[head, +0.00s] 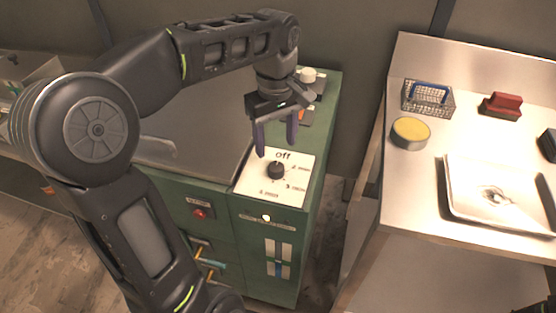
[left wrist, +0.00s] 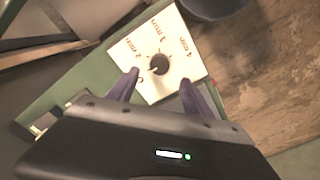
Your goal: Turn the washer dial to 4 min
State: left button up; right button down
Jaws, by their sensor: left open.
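The washer dial (head: 276,171) is a black round knob on a white panel (head: 297,165) on top of the green machine. The panel carries the word "Off" at its back edge and minute marks around the knob. In the left wrist view the dial (left wrist: 159,64) shows beyond the fingertips, with the panel (left wrist: 187,67) around it. Which mark the knob points to is too small to tell for sure. My left gripper (head: 276,153) is open above the panel's back edge, fingers pointing down, with nothing between them. It also shows in the left wrist view (left wrist: 160,78). My right gripper is not seen.
The green machine (head: 290,240) has a red button (head: 200,213) and switches on its front. A pale knob (head: 308,75) stands behind my gripper. To the right, a metal table (head: 400,175) holds a wire basket (head: 428,98), a yellow-topped tin (head: 411,133), a red block (head: 501,105) and a white tray (head: 455,205).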

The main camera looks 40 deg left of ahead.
aim_at(276, 166)
pick_arm(q)
jog(key=shift+f, duration=3.95)
jog(key=shift+c, duration=0.2)
grip_shut()
